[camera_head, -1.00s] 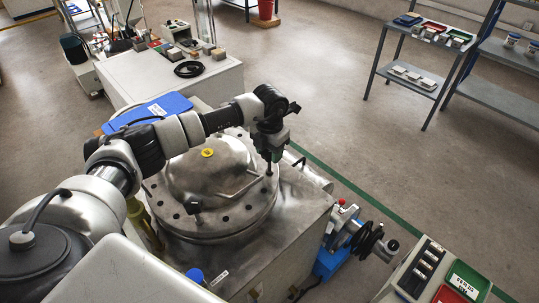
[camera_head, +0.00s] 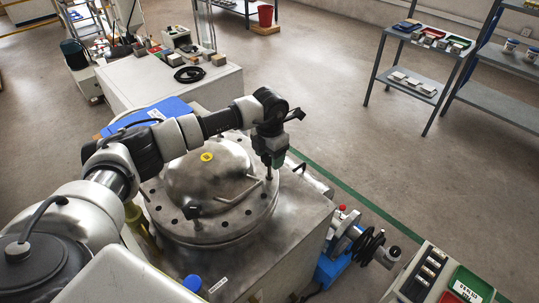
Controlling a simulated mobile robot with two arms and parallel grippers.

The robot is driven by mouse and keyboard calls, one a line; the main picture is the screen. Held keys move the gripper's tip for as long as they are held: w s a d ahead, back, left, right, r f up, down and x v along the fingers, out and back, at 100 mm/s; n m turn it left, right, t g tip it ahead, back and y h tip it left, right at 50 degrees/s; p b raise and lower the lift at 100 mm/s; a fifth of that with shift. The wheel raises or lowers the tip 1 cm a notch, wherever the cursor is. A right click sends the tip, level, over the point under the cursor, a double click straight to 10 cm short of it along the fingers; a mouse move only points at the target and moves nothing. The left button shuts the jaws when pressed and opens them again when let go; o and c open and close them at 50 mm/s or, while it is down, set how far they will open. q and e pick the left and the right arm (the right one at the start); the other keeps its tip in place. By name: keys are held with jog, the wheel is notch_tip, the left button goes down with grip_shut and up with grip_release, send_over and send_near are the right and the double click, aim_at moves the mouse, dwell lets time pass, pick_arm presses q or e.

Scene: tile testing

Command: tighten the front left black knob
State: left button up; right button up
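A round steel vessel lid (camera_head: 205,170) with a domed middle, a yellow cap (camera_head: 206,156) and a flange with dark holes sits on a metal housing. A black knob (camera_head: 192,210) stands on the flange at its front left. My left arm reaches across from the left. My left gripper (camera_head: 269,172) points down at the right side of the flange, away from that knob. A dark upright piece shows at its tip; I cannot tell whether the fingers are closed on it. My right gripper is not in view.
A bent metal handle (camera_head: 240,191) lies over the lid's right front. A blue item (camera_head: 150,116) is behind the lid. A blue-based device with a handwheel (camera_head: 368,246) stands at the right, near a parts tray (camera_head: 425,272). Shelves are farther back.

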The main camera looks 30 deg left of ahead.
pick_arm(q)
jog(key=shift+o, duration=0.7)
notch_tip(320, 180, up, 11)
jog(key=b, duration=0.1)
jog(key=shift+b, duration=0.3)
jog(key=shift+f, duration=0.15)
